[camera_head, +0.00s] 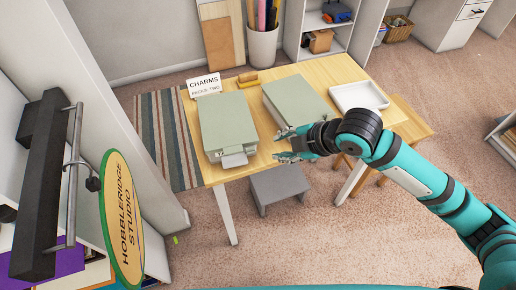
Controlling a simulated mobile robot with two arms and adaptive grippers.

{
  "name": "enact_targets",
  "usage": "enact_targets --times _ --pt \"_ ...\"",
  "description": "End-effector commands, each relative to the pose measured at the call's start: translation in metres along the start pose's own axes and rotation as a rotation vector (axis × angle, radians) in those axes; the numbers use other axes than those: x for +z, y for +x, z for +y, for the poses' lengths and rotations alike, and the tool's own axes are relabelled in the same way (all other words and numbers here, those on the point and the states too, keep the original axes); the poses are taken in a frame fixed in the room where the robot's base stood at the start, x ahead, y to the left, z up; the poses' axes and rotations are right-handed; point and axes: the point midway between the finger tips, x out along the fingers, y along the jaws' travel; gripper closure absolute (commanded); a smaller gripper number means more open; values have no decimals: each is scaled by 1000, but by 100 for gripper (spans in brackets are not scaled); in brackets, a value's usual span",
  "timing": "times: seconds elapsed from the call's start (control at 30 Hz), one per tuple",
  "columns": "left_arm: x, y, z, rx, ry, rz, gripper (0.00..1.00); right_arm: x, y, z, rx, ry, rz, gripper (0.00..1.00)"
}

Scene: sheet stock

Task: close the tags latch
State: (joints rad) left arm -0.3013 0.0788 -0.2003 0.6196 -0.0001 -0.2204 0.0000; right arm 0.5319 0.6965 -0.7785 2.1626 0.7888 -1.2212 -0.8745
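Two pale green lidded boxes lie on the wooden table. The left box (228,120) has a light grey latch flap (234,159) sticking out at its front edge. The right box (297,96) has its front edge partly hidden by my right gripper, so I cannot tell how its latch stands. I see no readable "tags" label on either box. My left gripper is not in view.
A "CHARMS" sign (204,85) stands behind the left box. A white tray (358,95) lies on the table at right, and a yellow-brown block (248,78) at the back. A grey stool (278,186) stands below the table's front. An oval sign (122,220) hangs at left.

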Motion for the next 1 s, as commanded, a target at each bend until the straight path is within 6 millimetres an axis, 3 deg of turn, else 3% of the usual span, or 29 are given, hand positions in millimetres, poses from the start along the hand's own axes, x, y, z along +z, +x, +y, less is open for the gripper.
enact_targets --times 0.53,0.73,1.0 --pt "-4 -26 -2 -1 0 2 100 -1 115 -1 -5 0 0 72" --pt "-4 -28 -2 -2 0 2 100 0 136 0 -3 -1 0 72" --pt "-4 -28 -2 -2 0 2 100 0 142 -1 -3 -3 -1 72"
